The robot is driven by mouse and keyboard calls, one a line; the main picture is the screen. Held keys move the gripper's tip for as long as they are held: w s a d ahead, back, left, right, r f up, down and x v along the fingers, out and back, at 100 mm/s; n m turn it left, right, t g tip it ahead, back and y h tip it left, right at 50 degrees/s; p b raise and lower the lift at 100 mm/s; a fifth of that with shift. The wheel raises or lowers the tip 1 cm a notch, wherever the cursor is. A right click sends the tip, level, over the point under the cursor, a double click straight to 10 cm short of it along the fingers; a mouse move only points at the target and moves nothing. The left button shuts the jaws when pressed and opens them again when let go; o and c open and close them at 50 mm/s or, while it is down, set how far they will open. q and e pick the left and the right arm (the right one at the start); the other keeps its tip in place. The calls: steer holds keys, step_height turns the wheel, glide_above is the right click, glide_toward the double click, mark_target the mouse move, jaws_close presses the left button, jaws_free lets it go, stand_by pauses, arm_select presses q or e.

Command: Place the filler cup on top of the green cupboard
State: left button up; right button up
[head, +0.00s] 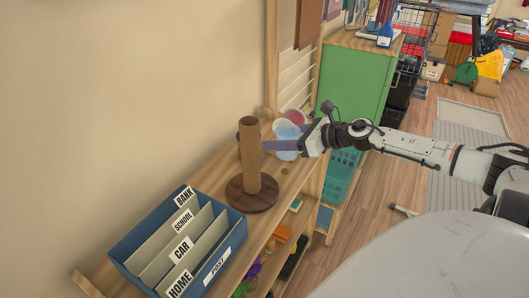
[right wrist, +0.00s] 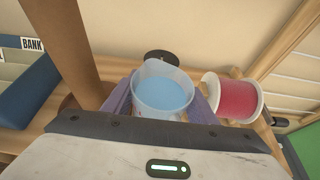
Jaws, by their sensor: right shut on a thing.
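The filler cup (head: 286,131) is a clear cup with light blue contents, over the wooden shelf in the head view. It also shows in the right wrist view (right wrist: 163,92), between the purple fingers. My right gripper (head: 281,146) is shut on the cup, with one finger on each side. The cup looks roughly upright; I cannot tell whether its base touches the shelf. The green cupboard (head: 353,82) stands beyond the shelf's far end, right of the cup. Its wooden top (head: 345,40) shows bare at the left. My left gripper is not in view.
A brown paper-roll post (head: 250,160) on a round base stands close left of the cup. A red spool (right wrist: 232,97) is close to its right. A blue letter holder (head: 225,250) sits at the shelf's near end. A blue-labelled bottle (head: 385,35) and other items occupy the cupboard's right side.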

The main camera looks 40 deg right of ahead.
steer(key=x, duration=0.4)
steer(key=shift+w+f, duration=0.15)
steer(key=shift+f, duration=0.3)
step_height(320, 180, down, 3)
steer(key=shift+w+a+f, duration=0.1)
steer(key=shift+w+f, duration=0.25)
steer(key=shift+f, duration=0.3)
steer(key=shift+f, duration=0.15)
steer(key=o, duration=1.2)
steer(key=shift+o, duration=0.2)
